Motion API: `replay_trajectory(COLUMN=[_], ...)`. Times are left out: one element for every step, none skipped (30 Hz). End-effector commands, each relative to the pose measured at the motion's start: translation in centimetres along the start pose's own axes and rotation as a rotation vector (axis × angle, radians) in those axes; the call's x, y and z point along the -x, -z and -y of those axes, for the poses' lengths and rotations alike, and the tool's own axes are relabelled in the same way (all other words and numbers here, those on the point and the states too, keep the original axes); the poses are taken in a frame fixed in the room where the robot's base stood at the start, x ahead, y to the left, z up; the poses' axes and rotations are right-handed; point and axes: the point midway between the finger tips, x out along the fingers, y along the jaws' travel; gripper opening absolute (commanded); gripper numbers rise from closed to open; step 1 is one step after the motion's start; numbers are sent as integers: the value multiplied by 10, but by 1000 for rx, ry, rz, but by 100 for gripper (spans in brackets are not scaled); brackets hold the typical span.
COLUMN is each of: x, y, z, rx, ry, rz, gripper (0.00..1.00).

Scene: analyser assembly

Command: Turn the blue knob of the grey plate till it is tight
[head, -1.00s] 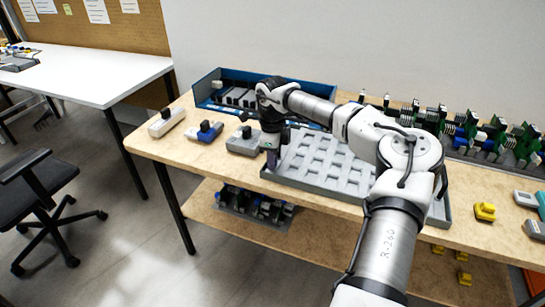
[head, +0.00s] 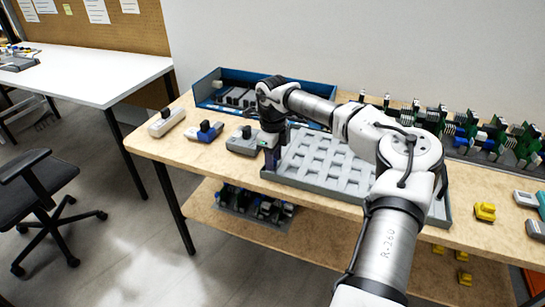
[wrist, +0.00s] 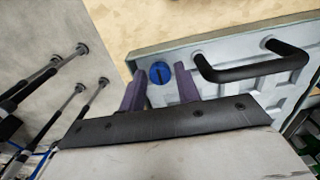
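The grey plate (head: 350,184), with rows of square recesses, lies on the wooden bench. Its near left corner and black bar handle (wrist: 255,69) show in the wrist view. The round blue knob (wrist: 160,72) sits at that corner, with a dark line across its face running roughly up and down the picture. My gripper (wrist: 160,82) is open, its two purple fingers apart on either side of the knob in that view. Gaps show between knob and fingers; their height above the plate is unclear. In the head view my gripper (head: 271,159) is at the plate's left corner and hides the knob.
A grey block with a black knob (head: 243,141) stands close left of my gripper. A blue-and-white block (head: 205,132) and a white block (head: 167,122) lie further left. A blue bin (head: 206,84) stands behind, and green boards (head: 497,137) stand right.

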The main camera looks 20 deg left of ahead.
Motion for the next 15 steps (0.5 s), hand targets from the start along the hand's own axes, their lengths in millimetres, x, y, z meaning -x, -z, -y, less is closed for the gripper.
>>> replay_trajectory(x=[0,0,0,0,0,0,1,3,5,8,12,18,24,30,38], y=[0,0,0,0,0,0,0,0,0,0,0,0,0,0,0], z=[0,0,0,0,0,0,0,0,0,1,1,1,1,1,1], rx=[0,0,0,0,1,1,1,1,0,0,0,0,0,0,0], ry=[0,0,0,0,0,1,1,1,1,2,2,3,4,5,4], rz=[0,0,0,0,0,0,0,1,1,1,0,0,1,1,0], gripper=[32,32,32,32,32,32,32,32,32,32,32,32,32,32,32])
